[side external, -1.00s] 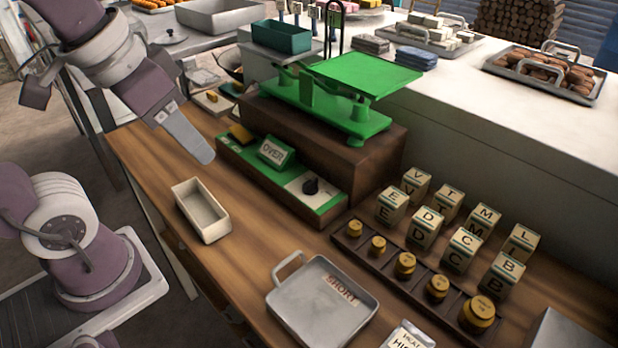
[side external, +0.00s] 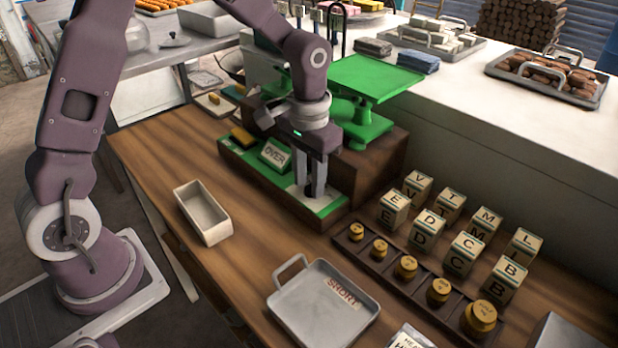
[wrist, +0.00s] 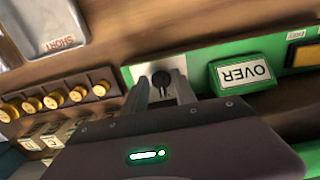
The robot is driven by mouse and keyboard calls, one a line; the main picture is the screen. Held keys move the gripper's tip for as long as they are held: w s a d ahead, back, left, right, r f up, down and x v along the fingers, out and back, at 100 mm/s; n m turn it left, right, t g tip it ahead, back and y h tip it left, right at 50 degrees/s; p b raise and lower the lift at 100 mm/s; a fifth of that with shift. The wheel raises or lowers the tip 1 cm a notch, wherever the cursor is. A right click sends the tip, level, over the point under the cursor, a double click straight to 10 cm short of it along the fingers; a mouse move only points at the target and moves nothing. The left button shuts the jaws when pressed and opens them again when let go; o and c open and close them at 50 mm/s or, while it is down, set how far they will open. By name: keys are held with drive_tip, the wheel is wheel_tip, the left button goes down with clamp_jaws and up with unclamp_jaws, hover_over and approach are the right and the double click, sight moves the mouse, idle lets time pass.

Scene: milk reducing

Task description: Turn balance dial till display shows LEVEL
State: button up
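The black balance dial (wrist: 161,79) sits on a pale plate at one end of the green panel (side external: 238,160). The display (side external: 275,155) on that panel reads OVER, and it also shows upside down in the wrist view (wrist: 243,74). My gripper (side external: 313,192) points down over the dial end of the panel. In the wrist view its fingers (wrist: 161,88) stand on either side of the dial, with small gaps visible, so it looks open around it. Any contact is unclear. The green balance scale (side external: 365,90) stands behind on a wooden block.
Brass weights (side external: 405,268) sit in a dark rack right of the panel, with lettered blocks (side external: 465,252) behind. A metal tray (side external: 323,305) labelled SHORT and an empty cream tin (side external: 202,212) stand in front. A yellow piece (side external: 241,135) lies at the panel's left end.

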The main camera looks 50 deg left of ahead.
clamp_jaws()
drive_tip(key=shift+m, duration=0.3)
drive_tip(key=m, duration=0.5)
drive_tip(key=shift+a+m, duration=0.2)
drive_tip(key=shift+m, duration=0.1)
drive_tip(key=m, duration=0.5)
drive_tip(key=shift+w+a+m, duration=0.15)
drive_tip(key=shift+w+m, duration=0.05)
drive_tip(key=shift+m, duration=0.1)
idle(0.5)
unclamp_jaws()
